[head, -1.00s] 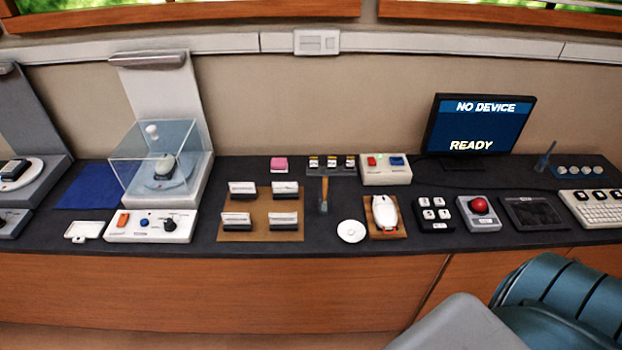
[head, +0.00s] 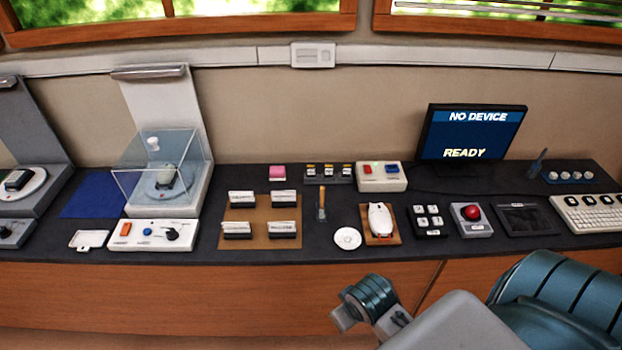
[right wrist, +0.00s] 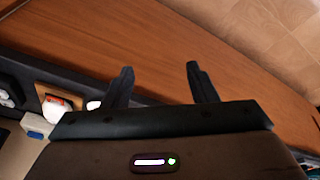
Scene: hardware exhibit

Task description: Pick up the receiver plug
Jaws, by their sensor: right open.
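I cannot make out the receiver plug for certain. A white mouse-shaped device (head: 380,218) lies on a small wooden pad (head: 396,240), with a small red mark near its front end. It also shows in the right wrist view (right wrist: 55,107). A white round dish (head: 347,239) lies just left of the pad. My right gripper (right wrist: 160,70) is open and empty, with the wooden counter front beyond its fingers. In the head view my right arm is bent in front of the counter, below the device. My left gripper is not in view.
A pale box with red and blue buttons (head: 381,176) stands behind the device. A black keypad (head: 428,221) and a red-button box (head: 471,219) stand to its right. Left are an upright wooden-handled tool (head: 322,203) and a brown board (head: 259,219) with label holders.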

